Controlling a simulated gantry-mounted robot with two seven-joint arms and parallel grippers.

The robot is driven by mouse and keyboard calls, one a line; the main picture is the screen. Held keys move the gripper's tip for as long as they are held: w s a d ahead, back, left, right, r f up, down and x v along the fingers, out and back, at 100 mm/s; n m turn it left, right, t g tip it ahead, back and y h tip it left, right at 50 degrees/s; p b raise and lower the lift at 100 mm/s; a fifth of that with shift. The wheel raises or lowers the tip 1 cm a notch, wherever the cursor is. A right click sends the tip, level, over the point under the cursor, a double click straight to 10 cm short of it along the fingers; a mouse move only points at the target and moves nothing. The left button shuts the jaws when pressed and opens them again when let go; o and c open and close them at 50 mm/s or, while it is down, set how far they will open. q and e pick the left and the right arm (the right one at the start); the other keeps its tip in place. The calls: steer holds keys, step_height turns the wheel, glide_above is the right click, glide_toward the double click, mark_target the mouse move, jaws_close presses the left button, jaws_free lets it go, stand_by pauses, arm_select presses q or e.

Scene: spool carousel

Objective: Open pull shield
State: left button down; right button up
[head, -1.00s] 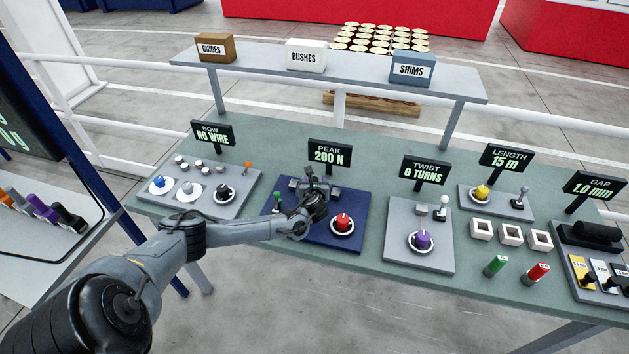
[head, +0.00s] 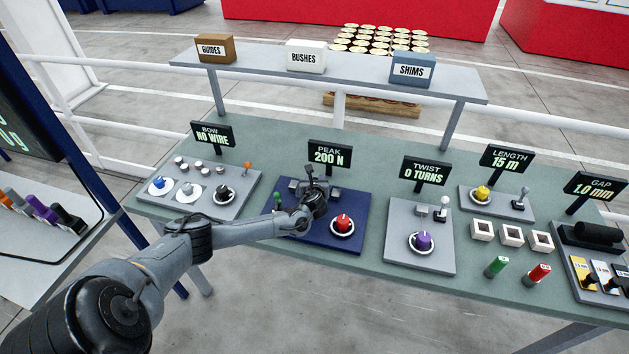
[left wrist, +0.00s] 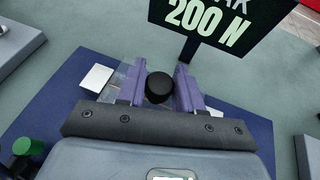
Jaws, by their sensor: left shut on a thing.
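The pull station is a dark blue panel (head: 352,208) under the "PEAK 200 N" display (head: 329,153). It carries a red button (head: 343,222) in a white ring and a green-topped post (head: 277,197). My left gripper (head: 311,178) is over the back part of this panel. In the left wrist view my left gripper (left wrist: 158,90) has its two purple fingers on either side of a round black knob (left wrist: 158,87), shut on it. A clear, see-through piece (left wrist: 118,78), possibly the shield, shows beside the left finger. Its outline is mostly hidden.
The bow panel (head: 190,207) stands left of the pull station, and the twist panel (head: 405,258) stands right. A raised shelf (head: 265,66) with labelled boxes runs behind. The green table's front strip (head: 340,262) is clear.

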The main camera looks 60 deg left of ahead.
arm_select(q)
steer(key=shift+s+d+r+p, duration=0.1)
steer(key=shift+p, duration=0.2)
steer(key=s+d+p, duration=0.4)
steer(key=s+p, duration=0.1)
steer(key=p, duration=0.2)
steer(key=shift+s+d+r, duration=0.1)
steer(key=shift+d, duration=0.3)
steer(key=shift+s+d, duration=0.25)
steer(key=shift+s, duration=0.05)
steer(key=shift+f, duration=0.2)
steer(key=c, duration=0.8)
jaws_free()
steer(key=p+v, duration=0.2)
steer(key=v, duration=0.8)
steer(key=shift+s+d+r+p, duration=0.15)
steer(key=shift+d+p, duration=0.15)
steer(key=shift+p, duration=0.05)
